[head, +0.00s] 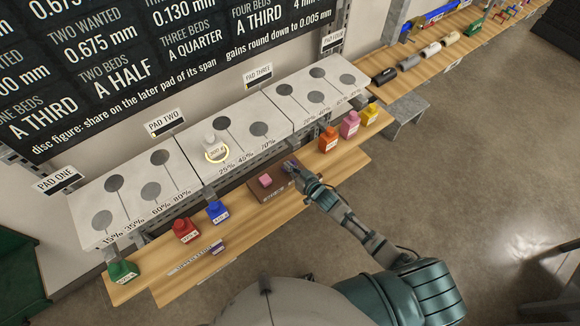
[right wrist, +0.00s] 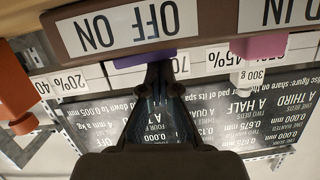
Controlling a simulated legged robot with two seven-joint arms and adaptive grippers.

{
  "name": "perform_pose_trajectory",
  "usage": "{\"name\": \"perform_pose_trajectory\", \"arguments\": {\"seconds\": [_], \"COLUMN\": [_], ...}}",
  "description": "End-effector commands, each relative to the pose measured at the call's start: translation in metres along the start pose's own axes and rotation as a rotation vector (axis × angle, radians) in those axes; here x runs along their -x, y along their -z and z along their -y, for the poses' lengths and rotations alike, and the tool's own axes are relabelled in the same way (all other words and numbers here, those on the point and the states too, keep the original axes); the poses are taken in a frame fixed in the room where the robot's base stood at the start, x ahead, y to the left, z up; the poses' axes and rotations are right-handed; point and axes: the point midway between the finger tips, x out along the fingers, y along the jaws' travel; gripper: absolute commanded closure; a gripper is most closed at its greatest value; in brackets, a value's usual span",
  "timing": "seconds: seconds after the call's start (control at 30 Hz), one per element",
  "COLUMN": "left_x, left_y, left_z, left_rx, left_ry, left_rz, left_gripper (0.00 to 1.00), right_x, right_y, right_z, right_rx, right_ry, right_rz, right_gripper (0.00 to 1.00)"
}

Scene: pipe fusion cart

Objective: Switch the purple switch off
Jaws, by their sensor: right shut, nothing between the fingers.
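A brown box (head: 281,194) sits on the wooden shelf, with a pink block (head: 266,181) on its left part. In the right wrist view the brown box (right wrist: 75,38) appears upside down, its lettering reading OFF and ON. The purple switch (right wrist: 125,55) shows below that lettering, partly hidden by my fingers; its exact position is unclear. My right gripper (head: 290,165) is shut and empty at the right end of the box. Its fingertips (right wrist: 159,68) are at the purple switch; I cannot tell whether they touch. My left gripper is not in view.
Coloured weights, such as the red one (head: 185,230) and orange one (head: 328,139), stand along the shelf. A small purple piece (head: 218,246) lies by a white label strip. Slanted pads (head: 190,168) rise behind. Open floor (head: 480,170) is at right.

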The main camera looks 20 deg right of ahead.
Motion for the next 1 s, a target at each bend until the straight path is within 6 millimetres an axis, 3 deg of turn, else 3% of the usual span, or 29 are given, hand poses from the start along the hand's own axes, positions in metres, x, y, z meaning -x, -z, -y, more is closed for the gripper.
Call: {"name": "perform_pose_trajectory", "arguments": {"seconds": [0.3,0.57,0.8,1.0], "left_x": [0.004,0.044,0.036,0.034], "left_y": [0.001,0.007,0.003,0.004], "left_z": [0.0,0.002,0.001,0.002], "left_rx": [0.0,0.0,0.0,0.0], "left_ry": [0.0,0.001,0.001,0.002], "left_rz": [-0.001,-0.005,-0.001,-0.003], "left_gripper": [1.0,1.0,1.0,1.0], "right_x": [0.001,0.004,0.057,0.089], "right_y": [-0.002,0.043,0.034,0.035], "right_z": [0.001,0.005,0.009,0.011], "right_rx": [0.006,0.008,0.006,0.007], "right_ry": [-0.005,-0.005,-0.005,-0.005], "right_rz": [0.01,0.003,0.006,0.003], "right_gripper": [1.0,1.0,1.0,1.0]}}
